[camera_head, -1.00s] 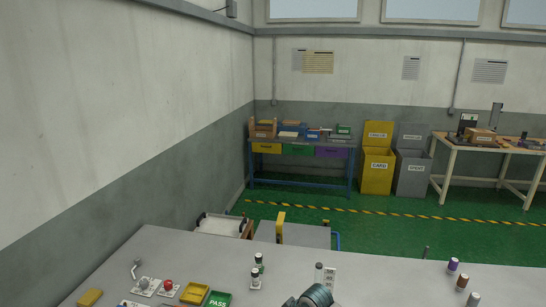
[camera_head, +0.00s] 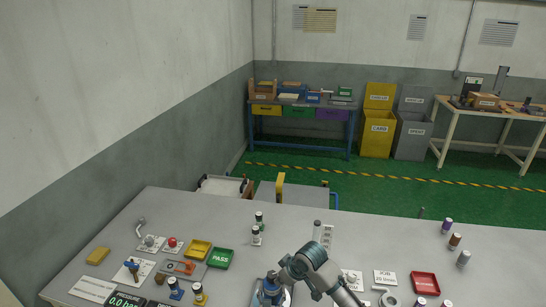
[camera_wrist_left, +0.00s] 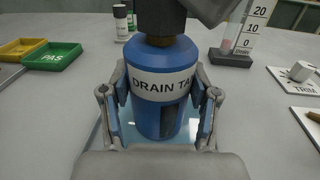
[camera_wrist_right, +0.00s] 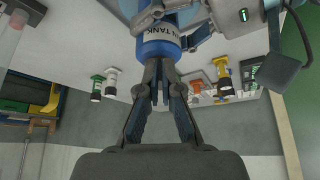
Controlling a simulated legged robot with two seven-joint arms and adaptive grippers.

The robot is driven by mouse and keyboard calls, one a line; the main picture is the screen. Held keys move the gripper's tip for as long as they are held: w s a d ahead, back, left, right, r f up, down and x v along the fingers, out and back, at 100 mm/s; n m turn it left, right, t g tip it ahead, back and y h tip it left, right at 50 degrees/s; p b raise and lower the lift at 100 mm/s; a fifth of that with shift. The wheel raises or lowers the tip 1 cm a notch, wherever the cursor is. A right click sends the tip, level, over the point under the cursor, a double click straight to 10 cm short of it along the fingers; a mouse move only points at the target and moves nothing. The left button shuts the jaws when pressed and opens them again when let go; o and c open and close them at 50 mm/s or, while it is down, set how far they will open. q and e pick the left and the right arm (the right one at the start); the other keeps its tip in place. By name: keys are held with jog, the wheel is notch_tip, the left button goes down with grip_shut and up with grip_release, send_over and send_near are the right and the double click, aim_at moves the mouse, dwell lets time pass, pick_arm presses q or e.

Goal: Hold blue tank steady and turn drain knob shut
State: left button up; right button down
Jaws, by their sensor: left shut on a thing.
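The blue tank (camera_wrist_left: 165,97) stands upright in the left wrist view, its label partly reading DRAIN TA. My left gripper (camera_wrist_left: 160,112) is shut on it, one finger on each side. The tank also shows at the bottom of the head view (camera_head: 271,292) and at the top of the right wrist view (camera_wrist_right: 160,48). A brown neck and a dark part sit on its top; I cannot tell if either is the drain knob. My right gripper (camera_wrist_right: 161,75) has its fingertips close together in front of the tank; whether they hold anything is unclear.
Green PASS tray (camera_head: 219,258), yellow tray (camera_head: 198,249) and a red button (camera_head: 172,243) lie to the left. A graduated column (camera_wrist_left: 240,32) stands behind the tank at the right in the left wrist view. A red tray (camera_head: 424,284) and several capped vials stand at the right.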

pick_arm(q)
jog(key=shift+s+d, duration=0.1)
jog(key=shift+d, duration=0.25)
pick_arm(e)
jog(key=shift+s+a+r, duration=0.1)
jog(key=shift+s+r, duration=0.05)
jog(key=shift+s, duration=0.15)
pick_arm(q)
jog(key=shift+a, duration=0.2)
pick_arm(e)
jog(key=shift+d+r, duration=0.2)
jog(key=shift+r, duration=2.65)
pick_arm(q)
jog(key=o, duration=1.6)
